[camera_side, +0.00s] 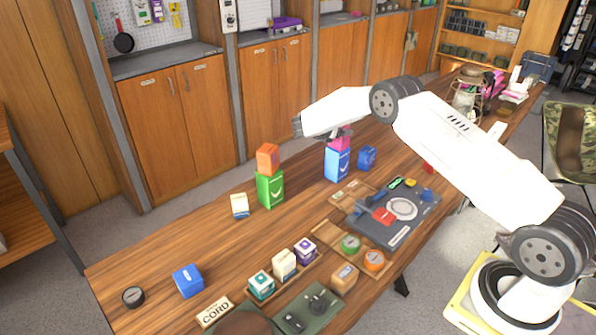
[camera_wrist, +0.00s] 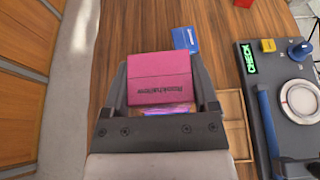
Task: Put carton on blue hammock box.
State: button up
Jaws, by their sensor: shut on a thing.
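A pink carton (camera_wrist: 158,80) sits between the two fingers of my gripper (camera_wrist: 160,76) in the wrist view, and the gripper is shut on it. In the side view the pink carton (camera_side: 341,143) shows just above the top of the tall blue hammock box (camera_side: 337,164). The two look touching or nearly so; I cannot tell if the carton's weight rests on the box. The blue box stands upright on the wooden table.
A small blue box (camera_side: 367,157) stands close to the right of the hammock box. To the left, an orange box (camera_side: 268,158) sits on a green box (camera_side: 270,189). A dark tray (camera_side: 399,236) with a dial lies nearer.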

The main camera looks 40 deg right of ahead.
jog(key=o, duration=1.2)
jog(key=shift+r, duration=0.15)
jog(key=v, duration=1.2)
